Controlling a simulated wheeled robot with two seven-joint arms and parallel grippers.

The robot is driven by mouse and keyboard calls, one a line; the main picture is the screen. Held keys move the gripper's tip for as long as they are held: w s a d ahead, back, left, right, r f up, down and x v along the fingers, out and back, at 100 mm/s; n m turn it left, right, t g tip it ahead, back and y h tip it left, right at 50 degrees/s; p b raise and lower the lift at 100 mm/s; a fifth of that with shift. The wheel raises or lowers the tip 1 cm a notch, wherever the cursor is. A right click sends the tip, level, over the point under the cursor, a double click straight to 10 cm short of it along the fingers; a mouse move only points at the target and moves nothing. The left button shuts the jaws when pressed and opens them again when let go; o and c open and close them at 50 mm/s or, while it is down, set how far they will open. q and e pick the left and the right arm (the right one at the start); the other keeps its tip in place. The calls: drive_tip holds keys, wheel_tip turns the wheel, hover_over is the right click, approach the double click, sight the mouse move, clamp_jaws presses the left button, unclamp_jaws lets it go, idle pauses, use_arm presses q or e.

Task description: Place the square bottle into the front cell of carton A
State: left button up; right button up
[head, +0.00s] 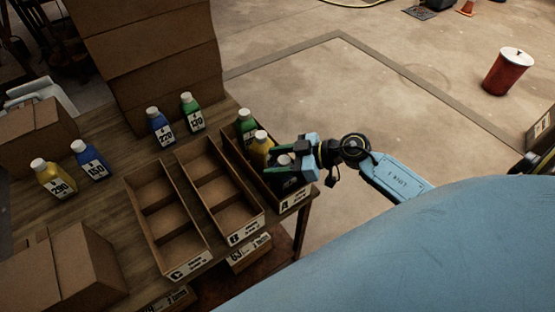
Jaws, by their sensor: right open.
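Carton A (294,199) is the rightmost of three long open cartons on the table. A green bottle (246,124) is in its back part and a yellow bottle (261,146) in its middle part. A dark bottle with a pale cap (285,161) is at its front cell, partly hidden by my right gripper. My right gripper (284,170) comes in from the right, with its open fingers around or beside this dark bottle. I cannot tell whether they touch it or how square the bottle is. My left gripper is not in view.
Carton B (247,232) and carton C (190,264) stand empty to the left. Blue (161,128) and green (192,113) bottles stand behind them. Yellow (50,180) and blue (88,162) bottles stand at left. Cardboard boxes (72,266) crowd the table's left side.

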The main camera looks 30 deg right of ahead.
use_arm(q)
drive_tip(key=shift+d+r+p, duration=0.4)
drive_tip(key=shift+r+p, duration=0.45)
drive_tip(key=shift+p, duration=0.05)
use_arm(e)
drive_tip(key=v, duration=1.2)
